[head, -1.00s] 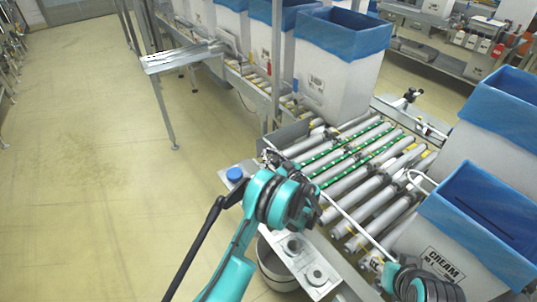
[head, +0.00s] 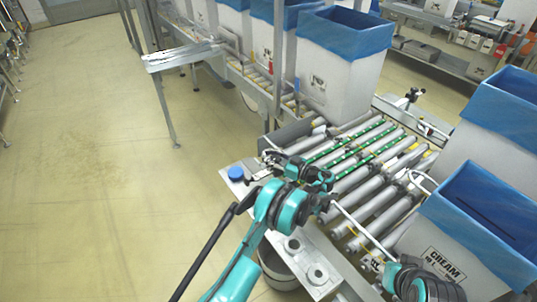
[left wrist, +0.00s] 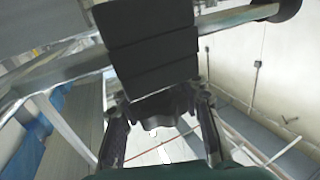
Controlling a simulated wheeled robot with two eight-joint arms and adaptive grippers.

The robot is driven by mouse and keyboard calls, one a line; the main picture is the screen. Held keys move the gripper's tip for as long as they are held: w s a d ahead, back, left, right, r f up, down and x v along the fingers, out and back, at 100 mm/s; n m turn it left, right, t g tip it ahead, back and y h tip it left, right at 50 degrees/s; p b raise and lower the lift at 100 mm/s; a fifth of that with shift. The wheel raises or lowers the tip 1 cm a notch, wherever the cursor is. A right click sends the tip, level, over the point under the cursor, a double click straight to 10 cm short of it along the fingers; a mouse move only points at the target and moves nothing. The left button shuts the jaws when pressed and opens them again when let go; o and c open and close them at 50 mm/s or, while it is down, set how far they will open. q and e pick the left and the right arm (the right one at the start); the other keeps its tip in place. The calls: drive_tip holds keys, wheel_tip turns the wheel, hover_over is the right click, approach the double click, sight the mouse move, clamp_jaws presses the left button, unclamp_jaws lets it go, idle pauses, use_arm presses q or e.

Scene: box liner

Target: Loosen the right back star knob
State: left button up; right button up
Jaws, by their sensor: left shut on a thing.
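My left gripper (head: 270,156) is at the left edge of the roller conveyor, its arm bent back over the rollers. In the left wrist view the two dark fingers of my left gripper (left wrist: 161,130) stand on either side of a dark knob-like part (left wrist: 152,112) and are shut on it. A large black block (left wrist: 152,45) sits directly beyond this part and hides much of the view. I cannot make out the star shape of the knob. In the head view the arm and gripper hide it. My right gripper is out of view; only part of that arm shows at the lower right.
The roller conveyor (head: 372,185) has green strips between some rollers. A lined box labelled CREAM (head: 445,265) stands at the right, and another lined box (head: 340,75) at the back. A blue cap (head: 235,172) is on the left frame plate. The floor at left is clear.

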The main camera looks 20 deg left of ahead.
use_arm(q)
drive_tip(key=shift+s+a+n+g, duration=0.15)
drive_tip(key=shift+n+g, duration=0.3)
drive_tip(key=shift+g, duration=0.25)
drive_tip(key=shift+s+d+n+g, duration=0.15)
drive_tip(key=shift+n+g, duration=0.3)
drive_tip(key=shift+g, duration=0.25)
drive_tip(key=shift+a, duration=0.1)
drive_tip(key=o, duration=1.3)
wheel_tip(320, 180, up, 10)
drive_tip(key=shift+o, duration=0.2)
